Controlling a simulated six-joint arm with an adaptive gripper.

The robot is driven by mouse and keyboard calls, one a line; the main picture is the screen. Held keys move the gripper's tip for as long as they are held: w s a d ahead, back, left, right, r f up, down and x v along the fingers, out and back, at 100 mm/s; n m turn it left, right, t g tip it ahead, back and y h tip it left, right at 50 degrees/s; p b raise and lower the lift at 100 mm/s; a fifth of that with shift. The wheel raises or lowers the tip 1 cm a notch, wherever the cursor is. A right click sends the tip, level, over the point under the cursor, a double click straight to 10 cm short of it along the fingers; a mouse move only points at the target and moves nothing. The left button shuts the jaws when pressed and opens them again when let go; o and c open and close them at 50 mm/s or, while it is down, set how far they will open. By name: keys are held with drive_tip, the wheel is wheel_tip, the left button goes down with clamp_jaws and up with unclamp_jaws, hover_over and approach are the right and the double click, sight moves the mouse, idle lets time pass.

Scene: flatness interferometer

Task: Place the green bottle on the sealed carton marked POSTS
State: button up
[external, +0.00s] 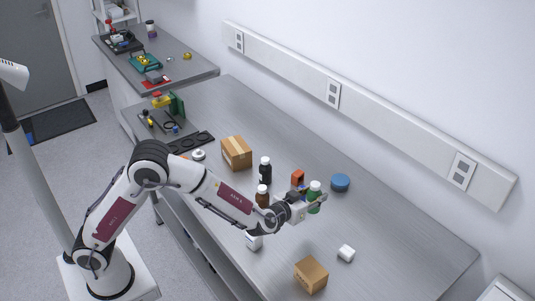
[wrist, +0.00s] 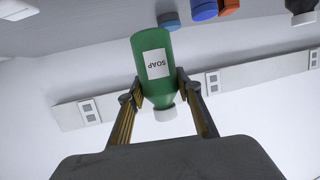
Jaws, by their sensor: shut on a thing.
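The green bottle (external: 314,199) has a white cap and a label reading SOAP. My gripper (external: 308,207) is shut on it, with one finger on each side of its upper part below the cap. In the wrist view the green bottle (wrist: 152,55) appears upside down between the fingertips of my gripper (wrist: 154,88). I cannot tell how far its base is from the bench. One brown carton (external: 311,275) stands near the front edge, and another carton (external: 236,153) stands farther back to the left. I cannot read markings on either.
A black bottle (external: 265,171), a brown bottle (external: 262,194), an orange item (external: 298,177) and a blue round item (external: 340,182) stand near my gripper. A small white block (external: 346,253) lies near the front carton. A white container (external: 253,240) is partly behind my arm. The bench's right side is clear.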

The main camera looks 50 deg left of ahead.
drive_tip(key=w+a+r+n+g+y, duration=0.1)
drive_tip(key=w+a+r+n+y, duration=0.15)
drive_tip(key=a, duration=0.95)
drive_tip(key=w+a+r+n+g+y, duration=0.1)
drive_tip(key=w+a+n+y, duration=0.15)
drive_tip(key=a, duration=0.95)
drive_tip(key=s+a+r+n+g+y, duration=0.1)
drive_tip(key=s+a+r+y, duration=0.1)
drive_tip(key=a, duration=0.9)
drive_tip(key=s+a+r+n+g+y, duration=0.1)
drive_tip(key=s+a+r+n+g, duration=0.1)
drive_tip(key=a, duration=1)
drive_tip(key=shift+s+a+r+g+y, duration=0.3)
drive_tip(key=shift+s+r+y, duration=0.1)
drive_tip(key=shift+s+r, duration=0.3)
drive_tip(key=shift+d, duration=0.1)
hover_over(236, 145)
wheel_tip(236, 145, down, 6)
drive_tip(key=shift+f, duration=0.2)
drive_tip(key=shift+f, duration=1.85)
drive_tip(key=shift+f, duration=0.15)
